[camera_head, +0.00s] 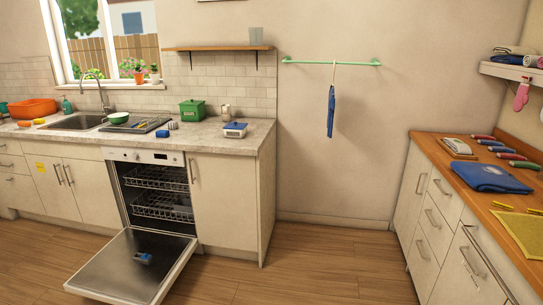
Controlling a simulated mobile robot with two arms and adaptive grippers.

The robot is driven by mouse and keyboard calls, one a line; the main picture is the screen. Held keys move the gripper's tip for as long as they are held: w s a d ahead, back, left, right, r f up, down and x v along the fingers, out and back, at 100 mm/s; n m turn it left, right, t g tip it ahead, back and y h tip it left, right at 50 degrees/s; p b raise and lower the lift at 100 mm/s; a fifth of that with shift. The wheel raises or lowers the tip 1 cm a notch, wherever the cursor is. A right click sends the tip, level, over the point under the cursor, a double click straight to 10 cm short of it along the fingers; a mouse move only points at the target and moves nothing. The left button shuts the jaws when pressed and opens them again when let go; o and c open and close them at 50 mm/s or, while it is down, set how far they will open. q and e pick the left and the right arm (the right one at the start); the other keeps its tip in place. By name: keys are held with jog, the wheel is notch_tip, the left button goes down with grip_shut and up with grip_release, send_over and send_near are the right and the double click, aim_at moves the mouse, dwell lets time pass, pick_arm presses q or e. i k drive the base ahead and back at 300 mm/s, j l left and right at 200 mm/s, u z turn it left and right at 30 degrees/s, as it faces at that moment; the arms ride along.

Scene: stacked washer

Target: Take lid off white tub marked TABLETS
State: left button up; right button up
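A small white tub (235,130) with blue on its top stands near the right end of the left counter, close to the front edge. Its marking is too small to read, and its top looks covered. Neither of my grippers is in view.
Below the counter, the dishwasher door (131,268) hangs open over the floor, with a small blue item (143,258) on it. A green box (192,110) and a white bottle (226,114) stand behind the tub. The middle floor (310,265) is clear. A wooden counter (437,151) stands at right.

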aim_at(235, 126)
jog(key=i, duration=2.3)
